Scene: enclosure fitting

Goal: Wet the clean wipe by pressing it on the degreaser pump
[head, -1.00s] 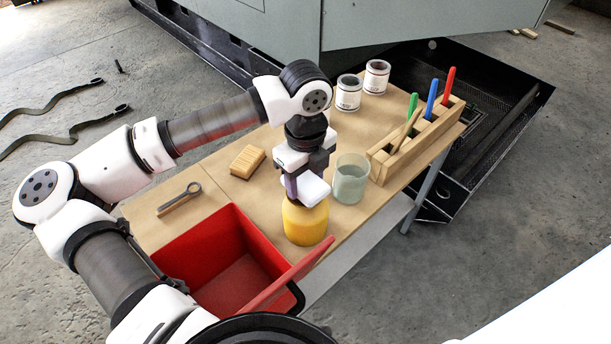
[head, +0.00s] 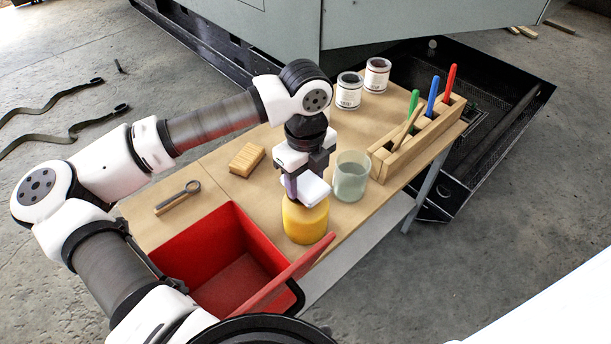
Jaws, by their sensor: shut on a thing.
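My gripper (head: 301,188) points down at the table's front edge and is shut on the white wipe (head: 313,190), a small pale folded pad. The wipe is right at the top of the yellow degreaser pump (head: 304,222), a squat round container. From this angle the wipe seems to touch the pump's top, but the contact itself is hidden behind the wipe and the fingers.
A cloudy jar (head: 351,178) stands close right of my gripper. An open red bin (head: 225,258) is at the front left. A wooden rack (head: 408,148) holds several coloured handles.

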